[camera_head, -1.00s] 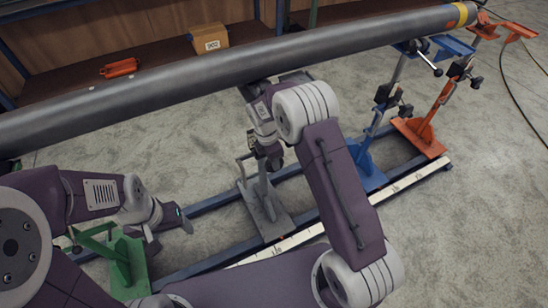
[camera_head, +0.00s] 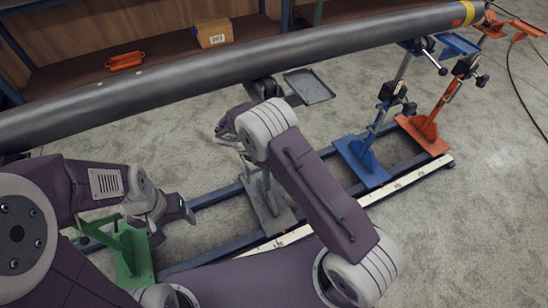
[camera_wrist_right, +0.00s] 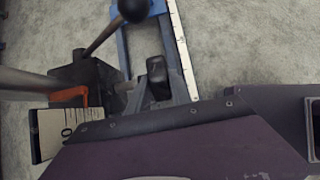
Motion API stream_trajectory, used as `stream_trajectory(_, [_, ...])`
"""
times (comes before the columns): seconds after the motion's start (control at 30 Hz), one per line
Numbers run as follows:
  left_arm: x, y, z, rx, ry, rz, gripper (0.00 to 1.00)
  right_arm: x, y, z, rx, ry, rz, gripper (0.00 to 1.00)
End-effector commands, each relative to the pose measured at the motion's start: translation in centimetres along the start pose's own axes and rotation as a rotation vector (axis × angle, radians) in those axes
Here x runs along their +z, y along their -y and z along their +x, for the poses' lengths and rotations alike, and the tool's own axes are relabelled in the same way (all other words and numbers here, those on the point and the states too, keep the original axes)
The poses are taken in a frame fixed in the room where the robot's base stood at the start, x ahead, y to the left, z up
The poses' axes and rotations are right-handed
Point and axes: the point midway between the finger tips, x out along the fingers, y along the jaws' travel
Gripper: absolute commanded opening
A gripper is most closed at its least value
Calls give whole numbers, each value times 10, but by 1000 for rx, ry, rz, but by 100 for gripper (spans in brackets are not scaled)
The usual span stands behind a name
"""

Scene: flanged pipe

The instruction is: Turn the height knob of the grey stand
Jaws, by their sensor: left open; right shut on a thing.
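The grey stand (camera_head: 268,205) stands on the blue rail frame under the pipe, and my right arm covers most of its post. A flat grey plate (camera_head: 308,86) shows beside the pipe. In the right wrist view a black knob (camera_wrist_right: 158,80) sits above the stand's base, near a black block with a ball-ended lever (camera_wrist_right: 133,10). My right gripper (camera_head: 222,130) is shut at the stand's post, on the height knob as far as I can tell; the contact is mostly hidden. My left gripper (camera_head: 186,209) is open and empty near the green stand.
The long pipe (camera_head: 230,72) crosses above everything. The green stand (camera_head: 130,250) is at left; the blue stand (camera_head: 362,160) and orange stand (camera_head: 425,133) are at right. A ruler strip (camera_head: 400,188) runs along the frame. A box (camera_head: 213,34) sits on the shelf behind.

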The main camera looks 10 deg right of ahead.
Motion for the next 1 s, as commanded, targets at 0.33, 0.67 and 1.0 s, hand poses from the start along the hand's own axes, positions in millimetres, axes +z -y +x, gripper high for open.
stream_trajectory(0.33, [0,0,0,0,0,0,74,0,0,0,0,0,0,31])
stream_trajectory(0.67, [0,0,0,0,0,0,74,0,0,0,0,0,0,47])
stream_trajectory(1.0, [-2,0,-19,0,0,0,74,1,-1,-61,4,-1,0,47])
